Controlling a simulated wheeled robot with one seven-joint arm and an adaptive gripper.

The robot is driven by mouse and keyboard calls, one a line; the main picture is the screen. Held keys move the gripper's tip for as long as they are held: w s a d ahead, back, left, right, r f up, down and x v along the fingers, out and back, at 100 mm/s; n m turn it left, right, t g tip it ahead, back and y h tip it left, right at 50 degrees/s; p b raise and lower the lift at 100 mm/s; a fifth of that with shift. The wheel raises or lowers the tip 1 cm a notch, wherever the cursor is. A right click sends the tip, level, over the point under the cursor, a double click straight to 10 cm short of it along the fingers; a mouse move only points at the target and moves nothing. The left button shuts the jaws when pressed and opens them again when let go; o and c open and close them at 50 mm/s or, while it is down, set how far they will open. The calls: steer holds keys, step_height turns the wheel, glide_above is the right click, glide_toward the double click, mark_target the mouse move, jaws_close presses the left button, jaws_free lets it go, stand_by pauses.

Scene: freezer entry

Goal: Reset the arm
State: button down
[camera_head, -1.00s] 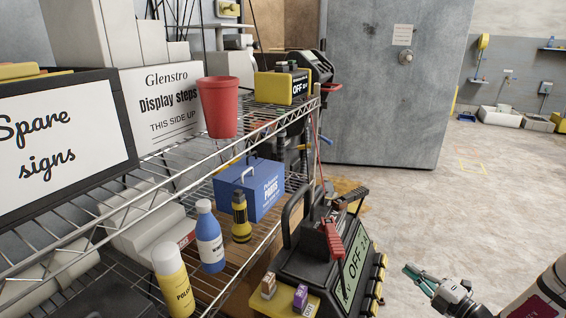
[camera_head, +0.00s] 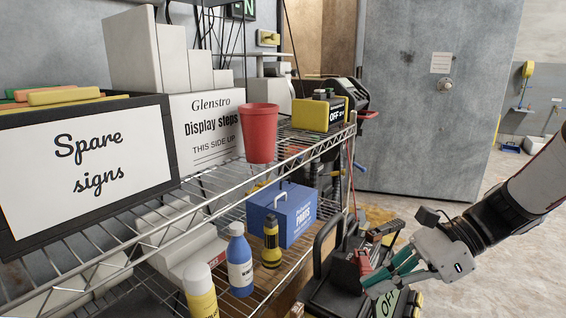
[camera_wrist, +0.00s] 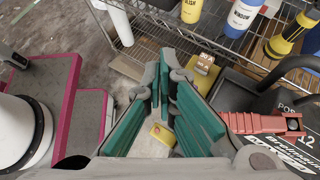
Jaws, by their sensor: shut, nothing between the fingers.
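In the wrist view my gripper (camera_wrist: 163,85) points down past the shelf edge. A red clamp (camera_wrist: 265,123) lies close to the right of the fingers there. I cannot tell whether the fingers touch the charger or its clamps.
A wire shelf (camera_head: 215,191) fills the left, holding a red cup (camera_head: 261,133), a "Spare signs" box (camera_head: 90,160), a blue parts box (camera_head: 281,213), a blue bottle (camera_head: 239,260) and a yellow bottle (camera_head: 200,291). Behind stands a grey door (camera_head: 430,110). Floor is open at right.

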steer(key=s+a+r+n+g+h, duration=0.1)
steer(key=s+r+n+h, duration=0.15)
steer(key=s+n, duration=0.35)
steer(key=s+a+r+n+g+h, duration=0.1)
steer(key=s+n+h, duration=0.25)
steer(key=s, duration=0.45)
steer(key=s+d+n+t+h, duration=0.3)
steer(key=s+d+n+h, duration=0.2)
steer(key=s+n, duration=0.4)
step_height(320, 180, up, 30)
steer(key=t+p, duration=0.3)
steer(key=p, duration=2.5)
steer(key=shift+d+f+t, duration=0.25)
steer(key=shift+t, duration=0.05)
steer(key=shift+w, duration=0.1)
